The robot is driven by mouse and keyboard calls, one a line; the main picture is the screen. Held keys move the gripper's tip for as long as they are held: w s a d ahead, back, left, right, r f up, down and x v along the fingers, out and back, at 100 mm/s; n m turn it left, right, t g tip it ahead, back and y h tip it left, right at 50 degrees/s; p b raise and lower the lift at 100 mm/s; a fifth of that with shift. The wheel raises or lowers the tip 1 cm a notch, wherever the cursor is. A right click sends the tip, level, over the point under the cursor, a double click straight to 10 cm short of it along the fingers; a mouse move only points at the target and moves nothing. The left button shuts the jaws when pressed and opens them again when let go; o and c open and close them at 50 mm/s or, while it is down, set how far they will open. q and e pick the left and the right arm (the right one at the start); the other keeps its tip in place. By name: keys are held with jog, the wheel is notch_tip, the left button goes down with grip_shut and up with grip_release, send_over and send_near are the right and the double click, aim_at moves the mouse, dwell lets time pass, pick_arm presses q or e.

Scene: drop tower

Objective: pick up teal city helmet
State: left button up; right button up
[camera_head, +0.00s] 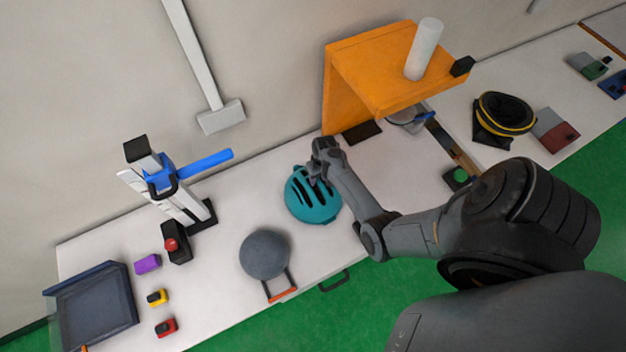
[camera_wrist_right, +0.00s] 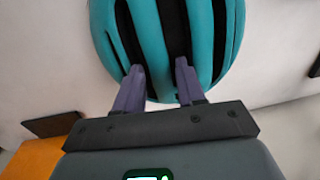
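The teal city helmet (camera_head: 312,203) rests on the white table with its dark vent slots facing up. In the right wrist view the helmet (camera_wrist_right: 208,35) fills the top middle. My right gripper (camera_head: 318,172) is at the helmet's upper edge in the head view. In the right wrist view its two purple fingers (camera_wrist_right: 160,82) are spread apart, with a teal rib of the helmet between them. The fingertips overlap the dark slots; I cannot tell whether they touch the shell. My left gripper is not in view.
A grey round object (camera_head: 265,254) stands left of the helmet. An orange stand (camera_head: 350,92) with a white cylinder (camera_head: 424,48) rises behind my right gripper. A blue and white tower (camera_head: 165,180) stands further left. A black and yellow item (camera_head: 503,115) lies at right.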

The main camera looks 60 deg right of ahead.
grip_shut()
jog(key=shift+r, duration=0.2)
dwell(0.5)
